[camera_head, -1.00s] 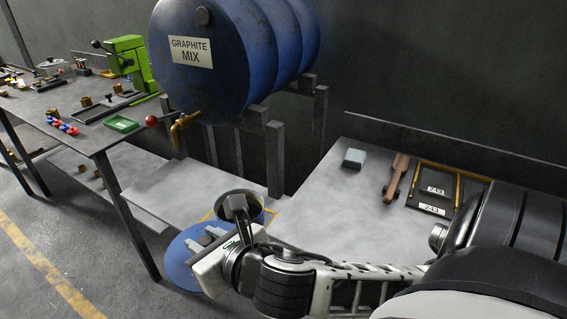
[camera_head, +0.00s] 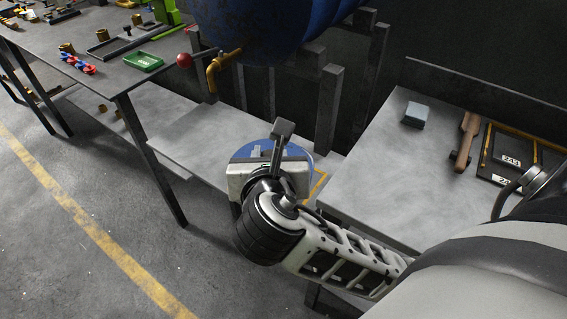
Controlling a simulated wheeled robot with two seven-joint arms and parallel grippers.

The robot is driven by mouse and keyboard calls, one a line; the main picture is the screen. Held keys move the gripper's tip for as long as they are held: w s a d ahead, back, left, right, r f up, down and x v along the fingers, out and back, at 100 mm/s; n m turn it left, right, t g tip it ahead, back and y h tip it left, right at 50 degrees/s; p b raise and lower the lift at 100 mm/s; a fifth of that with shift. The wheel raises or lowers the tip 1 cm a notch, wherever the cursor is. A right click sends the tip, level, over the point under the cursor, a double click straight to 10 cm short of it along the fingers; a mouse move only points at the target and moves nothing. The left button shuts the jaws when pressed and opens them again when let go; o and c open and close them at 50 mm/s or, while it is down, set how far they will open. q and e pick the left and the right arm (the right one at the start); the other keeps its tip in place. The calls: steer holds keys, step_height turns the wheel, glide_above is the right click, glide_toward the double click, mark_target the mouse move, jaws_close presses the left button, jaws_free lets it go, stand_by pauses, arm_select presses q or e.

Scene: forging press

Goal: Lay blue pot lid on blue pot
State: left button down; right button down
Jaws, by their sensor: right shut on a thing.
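The blue pot lid (camera_head: 248,151) shows as a blue disc behind and around my right gripper (camera_head: 270,152). My right gripper is shut on the lid, and its palm and wrist cover the lid's near part. The blue pot is hidden behind the lid and my gripper; I cannot tell whether the lid touches its rim. My left gripper is not in view.
A yellow line (camera_head: 319,184) marks the low grey surface right of the lid. The blue drum with a brass tap (camera_head: 213,72) hangs above and behind. A workbench (camera_head: 100,82) stands left. A grey table (camera_head: 385,195) with a block (camera_head: 415,114) is right.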

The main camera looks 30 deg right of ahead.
steer(key=w+d+f, duration=0.3)
steer(key=f, duration=0.1)
steer(key=w+d+f+b, duration=0.1)
steer(key=w+d+f, duration=0.2)
steer(key=f, duration=0.1)
steer(key=w+d+f+b, duration=0.1)
steer(key=w+d+f, duration=0.2)
steer(key=f, duration=0.2)
steer(key=shift+w+d, duration=0.35)
steer(key=shift+w, duration=0.05)
steer(key=shift+f, duration=0.1)
steer(key=c, duration=1.1)
jaws_free()
steer(key=shift+f, duration=0.1)
steer(key=shift+c, duration=0.2)
